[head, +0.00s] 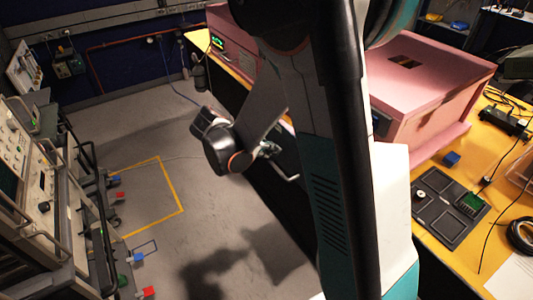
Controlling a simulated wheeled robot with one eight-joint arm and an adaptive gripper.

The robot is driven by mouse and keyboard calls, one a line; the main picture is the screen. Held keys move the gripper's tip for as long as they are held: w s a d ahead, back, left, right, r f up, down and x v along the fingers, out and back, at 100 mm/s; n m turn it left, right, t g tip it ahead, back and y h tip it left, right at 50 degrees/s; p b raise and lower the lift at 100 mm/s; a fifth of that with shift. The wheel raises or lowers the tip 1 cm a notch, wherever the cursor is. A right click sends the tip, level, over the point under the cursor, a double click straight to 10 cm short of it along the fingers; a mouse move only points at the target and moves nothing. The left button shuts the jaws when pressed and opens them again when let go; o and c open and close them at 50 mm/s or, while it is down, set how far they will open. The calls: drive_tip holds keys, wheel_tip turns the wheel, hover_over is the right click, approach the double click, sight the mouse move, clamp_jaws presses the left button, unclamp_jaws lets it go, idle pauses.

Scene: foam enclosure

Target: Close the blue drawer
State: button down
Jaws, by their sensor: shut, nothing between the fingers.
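I cannot clearly make out a blue drawer. A dark bench front (262,195) runs below the yellow worktop, and a pale bar handle (289,177) stands out from it. My arm hides much of this front. My gripper (270,150) is small in view beside the bench front, a little above the handle. It is shut and empty. I cannot tell whether it touches the front. Small blue pieces (138,257) stick out low along the left equipment rack, near red and green ones; whether they belong to a drawer is unclear.
The equipment rack (35,190) stands at the left. Grey floor with a yellow taped outline (181,205) lies open between rack and bench. The yellow worktop (445,250) carries a pink case (430,75), a black tray (432,225), a small blue block (452,159) and cables.

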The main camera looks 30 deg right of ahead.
drive_tip(key=d, duration=0.7)
drive_tip(key=d+b, duration=0.1)
drive_tip(key=d, duration=1.3)
drive_tip(key=shift+w+b, duration=0.3)
drive_tip(key=shift+w, duration=0.1)
drive_tip(key=shift+r, duration=0.1)
drive_tip(key=shift+a, duration=0.1)
drive_tip(key=shift+a, duration=0.2)
drive_tip(key=a, duration=0.4)
drive_tip(key=shift+s+a+r, duration=0.1)
drive_tip(key=shift+a+r, duration=0.3)
drive_tip(key=p+v, duration=0.2)
drive_tip(key=v, duration=0.6)
drive_tip(key=shift+a+r, duration=0.2)
